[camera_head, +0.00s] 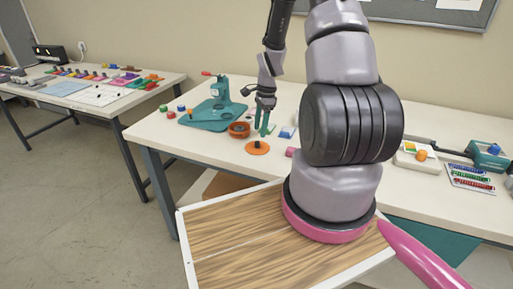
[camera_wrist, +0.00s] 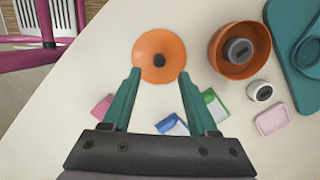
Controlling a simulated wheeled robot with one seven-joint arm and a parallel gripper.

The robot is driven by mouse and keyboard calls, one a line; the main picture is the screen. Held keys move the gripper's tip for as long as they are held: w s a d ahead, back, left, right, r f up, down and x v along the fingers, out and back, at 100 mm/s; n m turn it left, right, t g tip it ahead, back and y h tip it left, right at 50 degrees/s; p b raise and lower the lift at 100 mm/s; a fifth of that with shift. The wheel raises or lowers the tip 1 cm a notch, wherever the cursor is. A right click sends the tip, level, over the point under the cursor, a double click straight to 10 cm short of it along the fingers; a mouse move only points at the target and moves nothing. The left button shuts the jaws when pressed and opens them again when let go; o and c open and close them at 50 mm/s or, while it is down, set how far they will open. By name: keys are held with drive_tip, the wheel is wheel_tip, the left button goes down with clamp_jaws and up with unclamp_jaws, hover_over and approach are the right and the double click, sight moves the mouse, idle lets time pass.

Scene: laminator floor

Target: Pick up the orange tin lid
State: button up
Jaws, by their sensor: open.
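The orange tin lid (camera_wrist: 146,45) is a flat round disc with a dark knob (camera_wrist: 159,60) in its middle. It lies on the white table, and it also shows in the head view (camera_head: 257,148) near the table's front edge. My gripper (camera_wrist: 158,74) is open, with its two green fingers pointing toward the lid. In the head view the gripper (camera_head: 265,128) is just above and behind the lid; contact cannot be told.
An orange bowl (camera_wrist: 217,55) with a grey thing inside stands right of the lid. A teal press (camera_head: 212,119) stands further left in the head view. A pink block (camera_wrist: 272,119), a blue block (camera_wrist: 171,126) and a green block (camera_wrist: 215,108) lie near the gripper.

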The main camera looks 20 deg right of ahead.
sight(257, 145)
drive_tip(key=f, duration=0.3)
drive_tip(key=a+f, duration=0.1)
drive_tip(key=f, duration=0.1)
drive_tip(key=shift+f, duration=0.35)
drive_tip(key=shift+c, duration=0.3)
clamp_jaws()
